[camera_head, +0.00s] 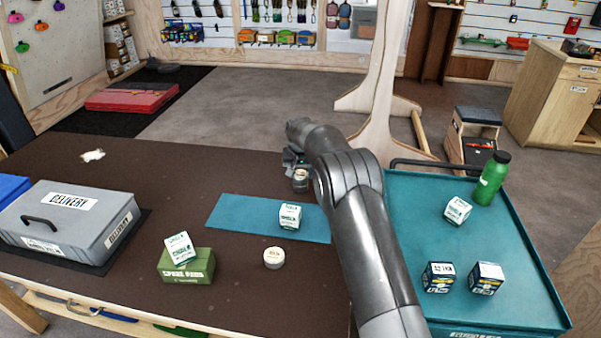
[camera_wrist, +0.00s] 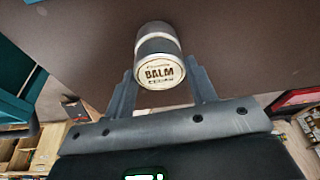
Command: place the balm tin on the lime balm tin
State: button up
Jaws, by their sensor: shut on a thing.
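My gripper (camera_wrist: 162,88) is shut on a balm tin (camera_wrist: 160,72), a short round tin whose face reads BALM, with smaller print under it. In the wrist view a second pale round band (camera_wrist: 156,29) shows directly beyond the held tin, like another tin in line with it. I cannot tell whether they touch, or read its label. In the head view my gripper is mostly hidden behind my arm, and a tin (camera_head: 301,181) shows beside it over the brown table. Another pale-lidded round tin (camera_head: 273,258) stands alone nearer the front; its flavour is too small to read.
A blue mat (camera_head: 232,216) bears a white-green box (camera_head: 290,216). A green box (camera_head: 186,266) with another box tilted on it and a grey delivery case (camera_head: 80,215) stand left. A teal tray (camera_head: 405,200) at right holds several boxes and a green bottle (camera_head: 492,180).

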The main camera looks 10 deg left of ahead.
jog(key=o, duration=1)
jog(key=shift+f, duration=0.1)
jog(key=v, duration=1.2)
jog(key=s+d+r+t, duration=0.1)
jog(key=s+d+r, duration=1.7)
jog(key=s+d, duration=0.1)
jog(key=shift+m+t, duration=0.6)
jog(key=shift+t, duration=0.1)
jog(key=s+d+f, duration=0.1)
jog(key=s+d, duration=0.2)
jog(key=s, duration=0.6)
jog(key=s+d+f, duration=0.2)
jog(key=s+d, duration=0.2)
jog(key=s, duration=0.6)
jog(key=s+d+f, duration=0.2)
jog(key=s+d, duration=0.1)
jog(key=s, duration=0.6)
jog(key=shift+s+d+f, duration=0.15)
jog(key=shift+s+d, duration=0.15)
jog(key=shift+s, duration=0.1)
